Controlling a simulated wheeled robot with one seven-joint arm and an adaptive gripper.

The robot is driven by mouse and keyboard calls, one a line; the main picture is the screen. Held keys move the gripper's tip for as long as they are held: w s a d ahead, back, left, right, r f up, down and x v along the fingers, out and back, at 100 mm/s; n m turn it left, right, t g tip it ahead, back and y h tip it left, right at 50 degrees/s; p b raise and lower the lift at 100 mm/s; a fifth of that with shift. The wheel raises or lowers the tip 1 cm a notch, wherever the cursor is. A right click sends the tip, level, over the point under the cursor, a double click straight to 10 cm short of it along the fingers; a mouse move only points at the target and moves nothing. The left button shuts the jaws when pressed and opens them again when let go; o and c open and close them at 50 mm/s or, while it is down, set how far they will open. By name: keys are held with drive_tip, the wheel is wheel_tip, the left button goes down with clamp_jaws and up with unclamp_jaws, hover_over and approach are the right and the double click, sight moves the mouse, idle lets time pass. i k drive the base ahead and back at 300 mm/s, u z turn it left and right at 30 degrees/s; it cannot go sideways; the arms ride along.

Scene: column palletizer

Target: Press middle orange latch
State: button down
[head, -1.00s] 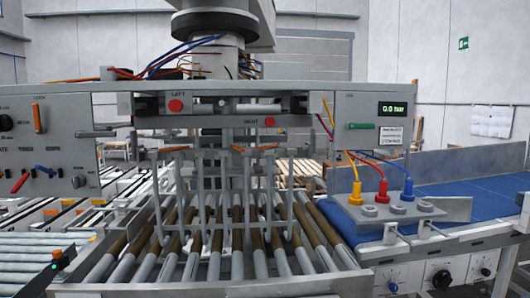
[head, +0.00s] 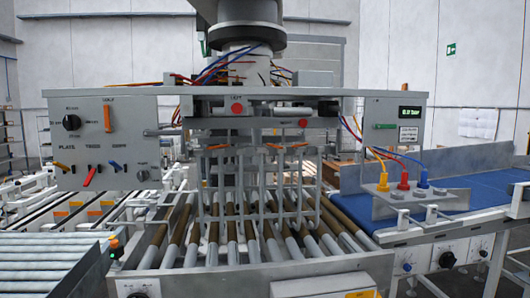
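Small orange latch-like pieces show on the grey fork-shaped frame that hangs over the rollers: one at the left (head: 216,147) and one further right (head: 275,145). I cannot tell which is the middle latch, as bars crowd this area. The left control panel (head: 85,148) also carries an upright orange lever (head: 107,118) and small orange, red and blue levers below it. My gripper is not in view.
A roller conveyor (head: 215,245) lies under the frame. A blue belt (head: 480,195) runs off to the right. A right panel (head: 385,122) has a green display, with red, yellow and blue hose plugs below it. More rollers (head: 45,255) fill the lower left.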

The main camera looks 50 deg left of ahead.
sight(274, 146)
drive_tip(key=k, duration=0.3)
drive_tip(key=u, duration=1.55)
drive_tip(key=i, duration=0.25)
